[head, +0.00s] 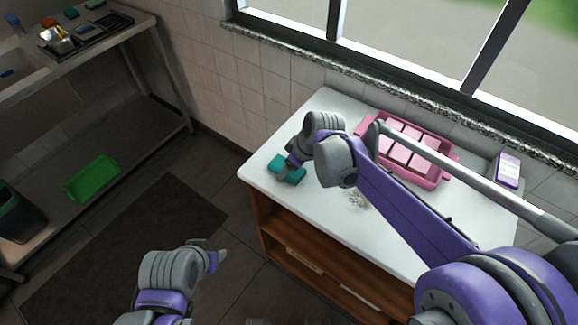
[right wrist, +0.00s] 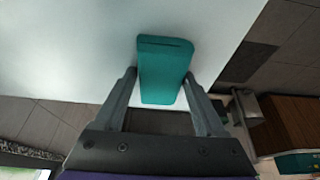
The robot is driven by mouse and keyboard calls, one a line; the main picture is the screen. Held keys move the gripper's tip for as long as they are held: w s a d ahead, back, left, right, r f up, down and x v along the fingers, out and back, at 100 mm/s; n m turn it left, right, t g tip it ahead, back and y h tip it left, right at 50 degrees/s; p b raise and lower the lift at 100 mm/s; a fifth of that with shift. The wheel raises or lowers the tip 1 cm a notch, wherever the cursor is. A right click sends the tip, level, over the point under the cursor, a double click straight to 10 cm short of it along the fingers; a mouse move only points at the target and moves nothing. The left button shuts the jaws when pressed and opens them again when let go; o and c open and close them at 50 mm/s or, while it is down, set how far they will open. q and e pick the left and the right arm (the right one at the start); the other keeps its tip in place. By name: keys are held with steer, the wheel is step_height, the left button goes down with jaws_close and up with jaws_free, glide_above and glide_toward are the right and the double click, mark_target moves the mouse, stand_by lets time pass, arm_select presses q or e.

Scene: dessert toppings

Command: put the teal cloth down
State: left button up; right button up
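The teal cloth (head: 289,164) is a folded, block-like piece at the left end of the white counter (head: 330,107), near its front edge. My right gripper (head: 286,170) reaches down over it. In the right wrist view the cloth (right wrist: 165,62) sits between the two fingers of the right gripper (right wrist: 160,78), which press close on its sides. The cloth is at or just above the counter; I cannot tell whether it touches. My left gripper (head: 217,252) is low over the floor, away from the counter, with no object visible in it; its finger gap is unclear.
A pink tray (head: 438,182) with several pink-topped blocks stands at the back of the counter. Pale crumbs (head: 358,200) lie in front of it. A white and purple package (head: 508,170) is at the right. A green tray (head: 92,178) lies on the low shelf at left.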

steer(key=shift+o, duration=0.2)
steer(key=shift+s+f, duration=0.15)
steer(key=shift+f, duration=0.05)
steer(key=shift+s, duration=0.1)
steer(key=shift+r, duration=0.45)
steer(key=p+v, duration=0.1)
steer(key=v, duration=1)
steer(key=shift+r, duration=0.4)
steer(key=shift+d, duration=0.1)
steer(key=s+d+f+m+t+h+p, duration=0.1)
steer(key=s+d+f+m, duration=0.1)
steer(key=s, duration=0.4)
steer(key=s+d+f+m+h+p, duration=0.1)
steer(key=s+d+f+m, duration=0.1)
steer(key=s+d+m, duration=0.3)
steer(key=s+d+f+m+t+h+p, duration=0.1)
steer(key=s+d+f+m+p, duration=0.1)
steer(key=s+d, duration=0.4)
steer(key=shift+s+d+f+m+t+h, duration=0.15)
steer(key=shift+s+f+m, duration=0.05)
steer(key=shift+s+m, duration=0.3)
steer(key=shift+s+d+f+m+t+h, duration=0.1)
steer(key=shift+s+f+m+t+h, duration=0.05)
steer(key=shift+s+m, duration=0.35)
